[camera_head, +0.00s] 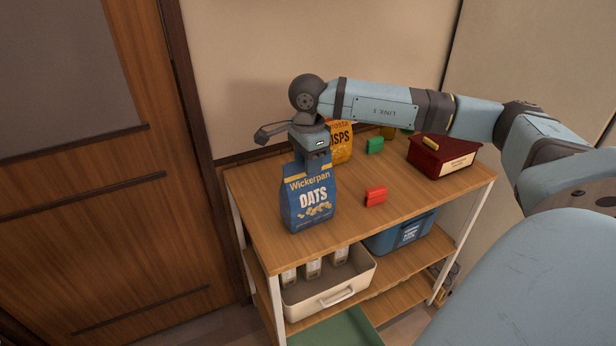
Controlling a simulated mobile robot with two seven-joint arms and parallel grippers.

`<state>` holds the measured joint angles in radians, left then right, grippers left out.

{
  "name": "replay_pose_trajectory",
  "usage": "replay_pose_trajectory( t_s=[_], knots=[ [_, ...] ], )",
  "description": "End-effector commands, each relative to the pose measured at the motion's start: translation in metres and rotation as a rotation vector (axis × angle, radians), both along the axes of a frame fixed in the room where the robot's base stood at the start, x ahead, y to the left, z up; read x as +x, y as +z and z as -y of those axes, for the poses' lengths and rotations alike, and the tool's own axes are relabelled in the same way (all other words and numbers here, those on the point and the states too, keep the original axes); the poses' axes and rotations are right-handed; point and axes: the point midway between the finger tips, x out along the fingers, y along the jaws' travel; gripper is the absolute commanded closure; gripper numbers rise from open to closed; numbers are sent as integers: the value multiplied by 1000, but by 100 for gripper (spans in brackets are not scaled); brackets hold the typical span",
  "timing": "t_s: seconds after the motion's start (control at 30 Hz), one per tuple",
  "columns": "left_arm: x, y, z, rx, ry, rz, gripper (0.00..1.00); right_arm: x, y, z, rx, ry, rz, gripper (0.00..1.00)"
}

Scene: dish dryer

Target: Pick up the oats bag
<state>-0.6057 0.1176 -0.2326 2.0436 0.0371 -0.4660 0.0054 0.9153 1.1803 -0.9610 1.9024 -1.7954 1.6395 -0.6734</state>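The blue oats bag (309,205), labelled "Wickerpan OATS", stands upright near the left end of the wooden shelf top (345,222). My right gripper (318,160) points down at the bag's top edge, and its fingers overlap the top of the bag in the picture. I cannot tell whether the fingers are closed on the bag or only around it. The bag appears to rest on the shelf top. My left gripper is not in view.
A green block (375,146), a red block (375,196) and a dark red box (443,160) are to the right. Lower shelves hold a beige bin (335,297) and a blue bin (402,236).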

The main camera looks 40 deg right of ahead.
Motion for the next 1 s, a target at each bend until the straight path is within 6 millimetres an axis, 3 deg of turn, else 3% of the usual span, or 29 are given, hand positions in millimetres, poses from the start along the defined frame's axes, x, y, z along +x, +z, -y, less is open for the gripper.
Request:
replay_pose_trajectory(
  t_s=[0.27,0.43,1.0],
  knots=[
    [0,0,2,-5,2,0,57,0,-4,0,1,0,0,60],
    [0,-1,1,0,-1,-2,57,0,-4,0,1,0,0,99],
    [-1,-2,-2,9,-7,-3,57,0,-5,0,1,0,-2,100]
  ],
)
